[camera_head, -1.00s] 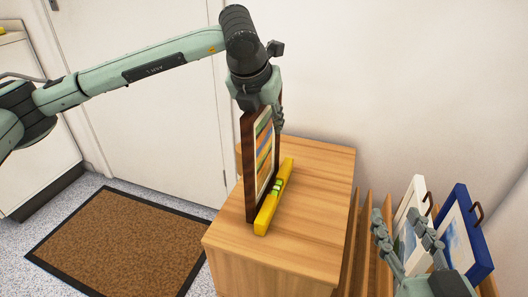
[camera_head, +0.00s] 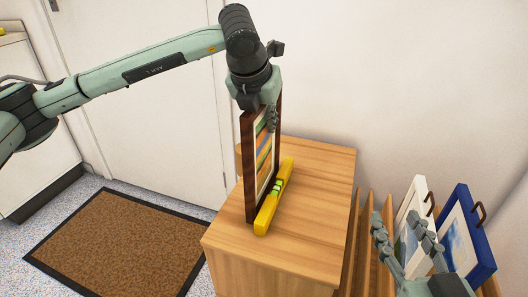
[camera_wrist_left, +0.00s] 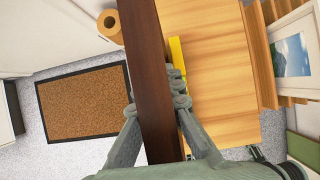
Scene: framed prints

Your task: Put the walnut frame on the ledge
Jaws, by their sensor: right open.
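The walnut frame (camera_head: 250,170) is dark brown with a striped coloured picture. It stands upright on the wooden cabinet top (camera_head: 310,225). My left gripper (camera_head: 264,112) comes from above and is shut on its upper part. In the left wrist view its fingers (camera_wrist_left: 156,106) press on both sides of the dark frame (camera_wrist_left: 145,45). My right gripper (camera_head: 405,232) is open and empty at the lower right, in front of a white frame (camera_head: 420,190). I cannot tell any ledge for certain in these views.
A yellow spirit level (camera_head: 272,198) lies along the walnut frame's right side. A slatted wooden rack (camera_head: 364,240) on the right holds the white frame and a blue frame (camera_head: 479,245). A tan roll (camera_wrist_left: 110,23) is behind the walnut frame. A brown mat (camera_head: 120,240) lies on the floor.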

